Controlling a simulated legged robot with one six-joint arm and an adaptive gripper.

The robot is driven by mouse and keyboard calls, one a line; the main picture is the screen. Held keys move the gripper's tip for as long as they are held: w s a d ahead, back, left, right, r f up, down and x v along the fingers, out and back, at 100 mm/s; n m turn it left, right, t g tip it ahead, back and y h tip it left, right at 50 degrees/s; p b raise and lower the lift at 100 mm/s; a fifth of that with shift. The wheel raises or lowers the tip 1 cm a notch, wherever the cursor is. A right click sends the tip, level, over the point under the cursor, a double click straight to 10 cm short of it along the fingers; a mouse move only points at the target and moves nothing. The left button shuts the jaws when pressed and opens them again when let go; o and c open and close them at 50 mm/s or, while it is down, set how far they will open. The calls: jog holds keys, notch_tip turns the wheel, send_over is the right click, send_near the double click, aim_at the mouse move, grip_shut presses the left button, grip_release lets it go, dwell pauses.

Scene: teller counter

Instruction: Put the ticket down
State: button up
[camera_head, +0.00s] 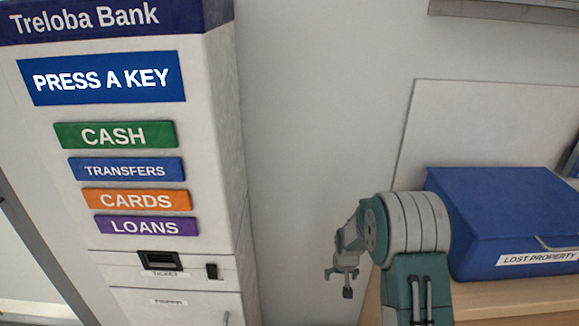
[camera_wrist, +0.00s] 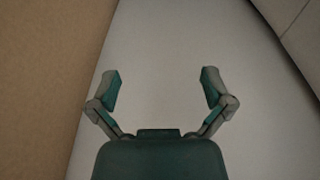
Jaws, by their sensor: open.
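No ticket shows in either view. A ticket machine (camera_head: 205,150) stands at the left in the head view, with a dark ticket slot (camera_head: 158,260) low on its front. My gripper (camera_head: 347,282) hangs in the air to the right of the machine, left of the wooden counter. In the wrist view my gripper (camera_wrist: 160,88) is open, its two fingers wide apart. Nothing is between the fingers.
A blue lost property box (camera_head: 500,215) sits on the wooden counter (camera_head: 500,297) at the right, close to my arm. The machine's green, blue, orange and purple keys (camera_head: 134,198) face forward. A bare pale wall (camera_head: 315,110) is behind.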

jog(key=s+r+t, duration=0.1)
jog(key=s+r, duration=0.5)
jog(key=r, duration=0.6)
jog(key=s+r+t, duration=0.1)
jog(key=s+r, duration=0.4)
jog(key=r, duration=0.7)
jog(key=s+r, duration=0.4)
jog(key=s, duration=0.6)
jog(key=s+r+t, duration=0.1)
jog(key=s+r, duration=0.3)
jog(key=s, duration=0.7)
jog(key=shift+s+r+t, duration=0.25)
jog(key=shift+t, duration=0.05)
